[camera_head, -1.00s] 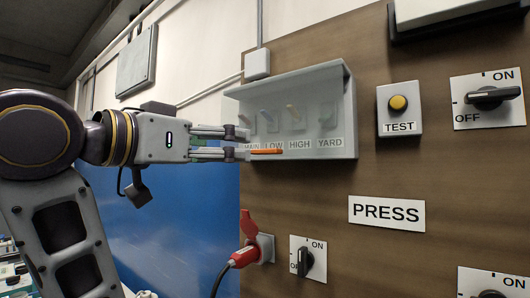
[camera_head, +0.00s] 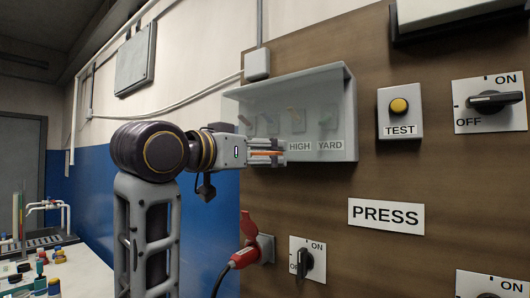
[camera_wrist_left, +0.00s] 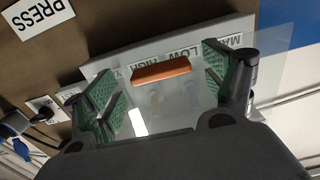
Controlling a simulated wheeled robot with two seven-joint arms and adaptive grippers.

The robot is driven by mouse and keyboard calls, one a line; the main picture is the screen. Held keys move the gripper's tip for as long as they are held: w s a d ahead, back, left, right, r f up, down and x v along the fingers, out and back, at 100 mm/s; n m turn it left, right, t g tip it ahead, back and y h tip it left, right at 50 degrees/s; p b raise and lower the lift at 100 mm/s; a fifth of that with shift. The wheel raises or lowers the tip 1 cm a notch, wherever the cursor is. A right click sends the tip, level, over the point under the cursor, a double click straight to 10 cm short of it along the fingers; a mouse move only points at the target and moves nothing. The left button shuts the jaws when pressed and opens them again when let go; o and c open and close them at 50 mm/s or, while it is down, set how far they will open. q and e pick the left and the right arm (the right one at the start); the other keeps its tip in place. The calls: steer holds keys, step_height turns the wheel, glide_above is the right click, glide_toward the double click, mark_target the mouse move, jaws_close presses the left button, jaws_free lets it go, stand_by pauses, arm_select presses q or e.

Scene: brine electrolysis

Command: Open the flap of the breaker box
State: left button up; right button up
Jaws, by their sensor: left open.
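The grey breaker box (camera_head: 351,115) is on the brown panel, with small switches behind its clear flap (camera_head: 272,100). The flap hangs down over the switches and looks closed. An orange handle (camera_head: 265,153) sits at its lower edge; it also shows in the left wrist view (camera_wrist_left: 161,70). My left gripper (camera_head: 281,152) is at the handle, with its fingers open. In the left wrist view the handle lies between the green-padded fingers, with a gap on each side. In the head view my gripper hides the MAIN and LOW labels. My right gripper is not in view.
To the right are a yellow TEST button (camera_head: 398,106) and a rotary switch (camera_head: 494,100). Below are a PRESS sign (camera_head: 386,214), a red plug (camera_head: 246,256) in its socket and another switch (camera_head: 305,261). The space before the panel looks clear.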

arm_select(q)
steer(key=shift+x, duration=1.15)
steer(key=shift+w+d, duration=0.1)
steer(key=c, duration=1.5)
steer(key=shift+o, duration=0.2)
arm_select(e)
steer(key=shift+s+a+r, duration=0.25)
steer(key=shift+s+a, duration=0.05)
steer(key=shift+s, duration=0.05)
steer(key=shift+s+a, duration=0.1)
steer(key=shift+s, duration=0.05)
